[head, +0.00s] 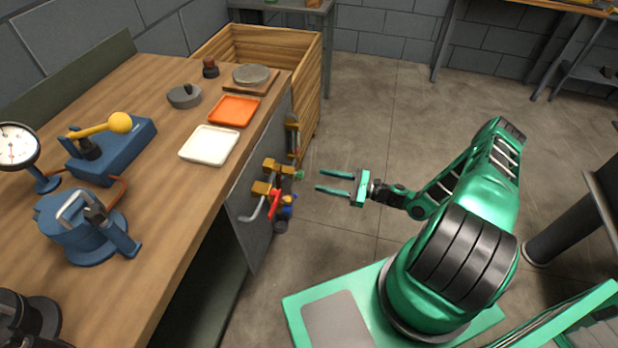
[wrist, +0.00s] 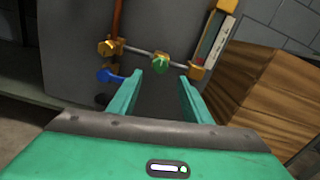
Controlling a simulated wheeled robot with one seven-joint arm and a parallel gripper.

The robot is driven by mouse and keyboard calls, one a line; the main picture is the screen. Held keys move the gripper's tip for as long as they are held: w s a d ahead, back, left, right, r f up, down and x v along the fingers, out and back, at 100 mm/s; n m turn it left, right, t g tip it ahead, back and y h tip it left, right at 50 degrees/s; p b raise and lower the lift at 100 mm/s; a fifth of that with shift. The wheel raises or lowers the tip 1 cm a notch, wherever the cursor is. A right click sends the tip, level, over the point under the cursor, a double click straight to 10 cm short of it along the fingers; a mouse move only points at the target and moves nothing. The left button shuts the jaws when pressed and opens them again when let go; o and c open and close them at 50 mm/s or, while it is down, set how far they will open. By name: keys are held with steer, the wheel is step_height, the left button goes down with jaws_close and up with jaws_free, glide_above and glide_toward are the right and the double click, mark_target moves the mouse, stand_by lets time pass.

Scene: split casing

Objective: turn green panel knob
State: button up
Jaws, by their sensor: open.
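The green knob (wrist: 160,63) sits on the panel's pipework in the wrist view, between and beyond my open fingertips. In the head view the green knob (head: 299,175) is a small spot on the panel's right side, just left of my gripper. My gripper (head: 326,181) is open and empty, its two green fingers pointing left at the panel with a gap before the knob. In the wrist view my gripper (wrist: 158,83) shows both fingers apart. The grey panel (wrist: 75,35) stands upright at the bench end.
Brass fittings (wrist: 110,47), a blue knob (wrist: 109,76) and a red handle (head: 274,202) sit close to the green knob. A wooden crate (wrist: 262,90) stands right of the panel in the wrist view. The workbench (head: 160,215) lies left; open floor (head: 345,120) surrounds my gripper.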

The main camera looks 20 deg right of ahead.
mark_target(299, 174)
steer(key=x, duration=0.6)
steer(key=shift+w+a, duration=0.2)
steer(key=shift+a, duration=0.05)
steer(key=shift+c, duration=0.7)
steer(key=c, duration=0.9)
steer(key=shift+d, duration=0.1)
